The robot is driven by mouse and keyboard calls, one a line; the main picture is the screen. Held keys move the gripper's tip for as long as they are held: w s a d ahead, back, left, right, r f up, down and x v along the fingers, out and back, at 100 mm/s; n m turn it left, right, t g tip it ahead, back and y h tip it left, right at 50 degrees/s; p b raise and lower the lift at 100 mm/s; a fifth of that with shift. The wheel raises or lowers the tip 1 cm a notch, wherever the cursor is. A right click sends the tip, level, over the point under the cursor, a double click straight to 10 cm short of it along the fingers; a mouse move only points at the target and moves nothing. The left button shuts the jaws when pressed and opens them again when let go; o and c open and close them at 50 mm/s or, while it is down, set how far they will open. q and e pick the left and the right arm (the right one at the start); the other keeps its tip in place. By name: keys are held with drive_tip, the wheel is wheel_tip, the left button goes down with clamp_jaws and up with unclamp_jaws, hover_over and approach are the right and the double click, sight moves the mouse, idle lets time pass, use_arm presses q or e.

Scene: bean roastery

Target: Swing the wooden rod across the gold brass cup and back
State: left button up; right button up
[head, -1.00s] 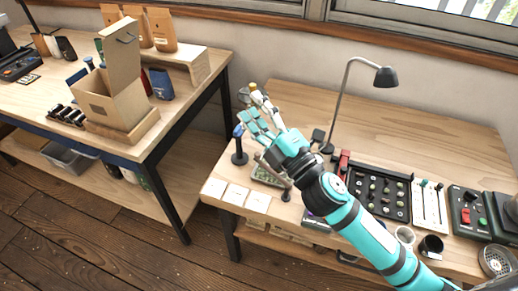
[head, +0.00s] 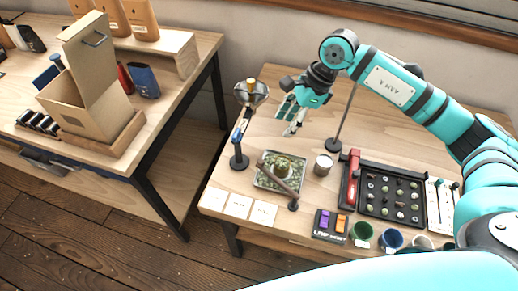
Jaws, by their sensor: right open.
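The brown wooden rod (head: 277,178) slants above the square tray of green beans (head: 259,183), with its near end at a short dark post (head: 293,205). A small round cup (head: 284,168) stands in the tray beside the rod, apparently full of beans; its brass colour is hard to make out. My right gripper (head: 292,121) is open and empty, pointing down behind the tray, apart from rod and cup. My left gripper is not in view.
A stand with a glass funnel (head: 250,92) and blue-handled part rises left of the tray. A lamp pole (head: 343,120), white cup (head: 323,165) and black sample board (head: 390,195) lie to the right. White cards (head: 238,206) line the front edge.

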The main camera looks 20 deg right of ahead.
wheel_tip(320, 180, down, 2)
drive_tip(key=s+a, duration=0.1)
drive_tip(key=a, duration=0.1)
drive_tip(key=p, duration=0.3)
approach(261, 161)
drive_tip(key=x, duration=0.6)
drive_tip(key=shift+s, duration=0.1)
drive_tip(key=shift+x, duration=1.1)
drive_tip(key=shift+a+f+p, duration=0.1)
drive_tip(key=shift+f+p, duration=0.15)
drive_tip(key=shift+p, duration=0.05)
drive_tip(key=shift+f, duration=0.15)
drive_tip(key=c, duration=0.7)
clamp_jaws()
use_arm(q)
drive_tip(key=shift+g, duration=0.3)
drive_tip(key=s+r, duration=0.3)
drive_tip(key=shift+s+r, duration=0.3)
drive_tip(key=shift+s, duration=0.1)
